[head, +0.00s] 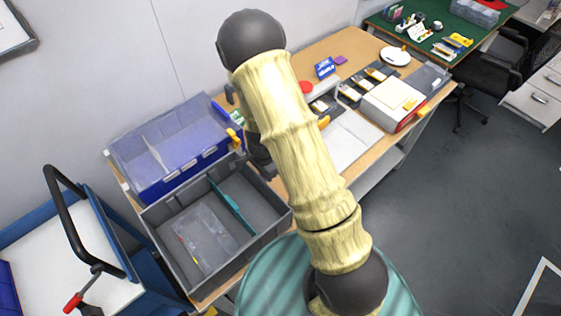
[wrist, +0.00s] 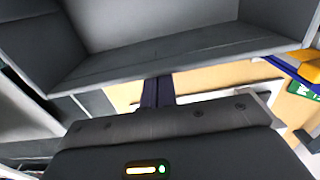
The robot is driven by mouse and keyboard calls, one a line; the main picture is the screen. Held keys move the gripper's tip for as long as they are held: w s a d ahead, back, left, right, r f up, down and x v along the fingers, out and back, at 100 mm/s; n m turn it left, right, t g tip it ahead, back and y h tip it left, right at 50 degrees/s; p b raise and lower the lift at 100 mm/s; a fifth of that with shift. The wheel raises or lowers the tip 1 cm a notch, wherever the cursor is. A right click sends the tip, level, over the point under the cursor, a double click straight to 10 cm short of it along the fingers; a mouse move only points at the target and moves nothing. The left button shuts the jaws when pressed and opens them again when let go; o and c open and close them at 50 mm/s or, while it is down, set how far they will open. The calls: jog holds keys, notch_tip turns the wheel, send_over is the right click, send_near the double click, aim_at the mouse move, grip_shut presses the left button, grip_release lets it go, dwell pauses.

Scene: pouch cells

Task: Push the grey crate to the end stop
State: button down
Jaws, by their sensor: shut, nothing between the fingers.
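The grey crate (head: 243,258) is at the left end of the wooden table in the head view. It has a teal divider (head: 230,205) and a clear plastic piece (head: 200,240) inside. In the wrist view a grey crate wall (wrist: 160,45) fills the top, just beyond my gripper (wrist: 157,92). My gripper's fingers are together with nothing between them, pointing at the crate. I cannot tell whether they touch it. In the head view my arm mostly hides the gripper near the crate's right side. I cannot make out an end stop.
A blue trolley (head: 60,235) with a black handle is at the left. A white sheet (head: 350,140), small boxes and a plate (head: 395,56) lie on the table farther right.

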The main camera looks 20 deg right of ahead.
jog(key=shift+d, duration=0.1)
jog(key=w+d+r, duration=0.1)
jog(key=d+r, duration=0.2)
jog(key=r, duration=0.7)
jog(key=shift+w+d+b, duration=0.2)
jog(key=shift+w+b, duration=0.1)
jog(key=shift+b, duration=0.1)
dwell(0.4)
jog(key=s+d+r+n+t, duration=0.2)
jog(key=s+r+n, duration=0.9)
jog(key=r+n, duration=0.1)
jog(key=shift+s+n+t, duration=0.25)
jog(key=shift+n+t, duration=0.05)
jog(key=shift+n, duration=0.2)
